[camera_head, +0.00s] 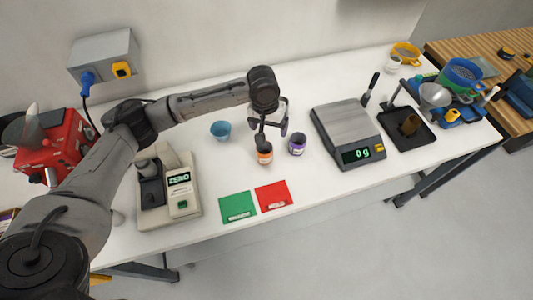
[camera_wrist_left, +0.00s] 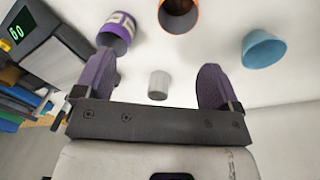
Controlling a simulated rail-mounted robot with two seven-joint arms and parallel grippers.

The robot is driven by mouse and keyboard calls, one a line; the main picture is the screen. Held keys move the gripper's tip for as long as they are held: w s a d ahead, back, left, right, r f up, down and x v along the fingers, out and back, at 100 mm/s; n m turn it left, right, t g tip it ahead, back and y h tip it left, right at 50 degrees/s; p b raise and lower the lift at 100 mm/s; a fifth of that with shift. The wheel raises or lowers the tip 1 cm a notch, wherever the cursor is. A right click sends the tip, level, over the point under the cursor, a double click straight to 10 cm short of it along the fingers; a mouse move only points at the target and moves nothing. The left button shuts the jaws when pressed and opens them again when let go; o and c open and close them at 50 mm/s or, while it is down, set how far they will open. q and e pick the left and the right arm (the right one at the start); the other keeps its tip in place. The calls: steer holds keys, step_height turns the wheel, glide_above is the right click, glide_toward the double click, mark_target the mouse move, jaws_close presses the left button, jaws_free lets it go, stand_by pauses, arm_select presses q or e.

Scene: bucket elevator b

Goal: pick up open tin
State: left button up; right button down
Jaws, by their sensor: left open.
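A small pale grey cylinder (camera_wrist_left: 158,85) shows between the fingers of my left gripper (camera_wrist_left: 157,68) in the left wrist view; I cannot tell how far beyond them it is. In the head view it is not clearly seen. An orange open-topped tin (camera_head: 264,155) stands just below my left gripper (camera_head: 272,131), and a purple tin (camera_head: 297,145) is to its right. Both also show in the wrist view, orange (camera_wrist_left: 178,15) and purple (camera_wrist_left: 117,32). Which is the open tin is unclear. My left gripper is open and empty. My right gripper is not in view.
A scale (camera_head: 348,132) reading 0 g is to the right. Green (camera_head: 237,206) and red (camera_head: 273,195) cards lie in front. A beige device (camera_head: 170,192) is at left.

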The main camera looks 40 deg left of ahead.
arm_select(q)
steer(key=s+n, duration=0.1)
steer(key=n, duration=0.1)
steer(key=n+g+b, duration=0.1)
steer(key=n, duration=0.1)
glide_toward(264, 151)
steer(key=shift+s+d+f+y, duration=0.2)
steer(key=shift+s+d, duration=0.25)
steer(key=shift+d, duration=0.15)
steer(key=shift+s+d+f+y, duration=0.2)
steer(key=shift+s+d, duration=0.25)
steer(key=shift+d, duration=0.15)
steer(key=shift+f+b, duration=0.45)
steer(key=shift+f, duration=2.25)
steer(key=shift+c, duration=0.2)
steer(key=c, duration=1.3)
steer(key=shift+c, duration=0.2)
steer(key=shift+r, duration=0.1)
